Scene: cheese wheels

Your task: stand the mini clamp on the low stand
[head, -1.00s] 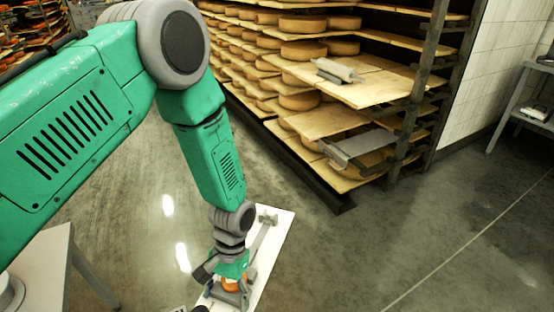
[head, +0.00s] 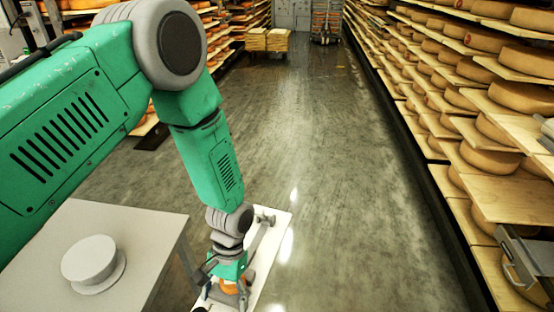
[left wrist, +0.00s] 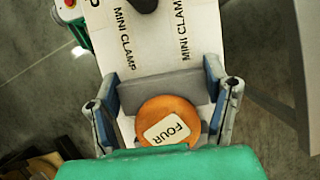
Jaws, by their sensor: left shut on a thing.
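My left gripper (head: 232,290) reaches down over a long white board (head: 272,250). In the left wrist view its fingers (left wrist: 165,105) are shut on an orange round piece with a grey block behind it, labelled FOUR, which I take to be the mini clamp (left wrist: 172,108). Its lower part is hidden, so I cannot tell whether it touches the board. The board carries the printed words MINI CLAMP twice. The low stand appears to be the white round riser (head: 93,258) on a grey table, left of the gripper. My right gripper is not in view.
The grey table (head: 150,230) is bare around the riser. A small grey piece (head: 265,217) sits at the board's far end. Cheese shelves (head: 480,160) line the right side. The aisle floor (head: 340,200) is open, with a cheese-laden pallet (head: 267,42) far off.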

